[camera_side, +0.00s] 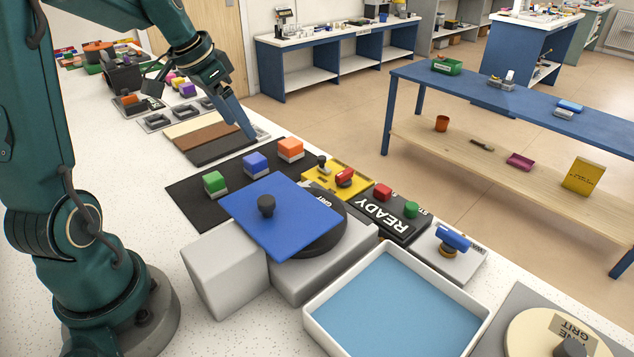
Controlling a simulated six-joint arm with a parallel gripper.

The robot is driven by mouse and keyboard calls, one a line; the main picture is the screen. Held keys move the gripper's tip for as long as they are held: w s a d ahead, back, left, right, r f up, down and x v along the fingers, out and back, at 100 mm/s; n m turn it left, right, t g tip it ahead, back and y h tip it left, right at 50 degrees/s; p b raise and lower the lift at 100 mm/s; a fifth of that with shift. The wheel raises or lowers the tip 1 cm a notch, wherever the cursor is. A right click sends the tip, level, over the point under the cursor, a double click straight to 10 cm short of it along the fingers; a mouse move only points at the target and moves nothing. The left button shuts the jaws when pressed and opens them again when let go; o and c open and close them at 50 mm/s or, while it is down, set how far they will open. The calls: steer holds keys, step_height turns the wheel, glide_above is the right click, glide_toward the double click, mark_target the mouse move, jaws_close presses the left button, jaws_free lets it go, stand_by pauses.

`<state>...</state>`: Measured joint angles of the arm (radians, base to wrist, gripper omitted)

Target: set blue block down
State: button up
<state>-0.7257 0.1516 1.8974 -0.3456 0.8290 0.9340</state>
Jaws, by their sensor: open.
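A blue block (255,162) sits upright on a light base on the black mat (192,203), between a green block (214,182) and an orange block (290,148). My gripper (249,134) is open and points down at the right end of the dark strip, behind the blue block and apart from it in the picture. One long blue finger shows clearly; the other finger is mostly hidden. I see nothing held in it.
A blue plate with a black knob (267,206) lies over a dark disc in front of the mat. A yellow switch panel (337,178) and a READY panel (386,213) stand to the right. A white tray with a blue floor (395,312) is in front.

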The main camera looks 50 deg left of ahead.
steer(key=s+d+r, duration=0.1)
steer(key=d, duration=0.2)
steer(key=s+d+r, duration=0.1)
steer(key=s+d, duration=0.1)
steer(key=d, duration=0.2)
steer(key=s+d, duration=0.2)
steer(key=d, duration=0.2)
steer(key=shift+d+r, duration=0.2)
steer(key=shift+r, duration=0.2)
steer(key=shift+t, duration=0.6)
steer(key=s+d, duration=0.2)
steer(key=s+d+f, duration=0.1)
steer(key=s+d, duration=0.1)
steer(key=s, duration=0.1)
steer(key=s+d, duration=0.2)
steer(key=s, duration=0.1)
steer(key=shift+s+f, duration=0.15)
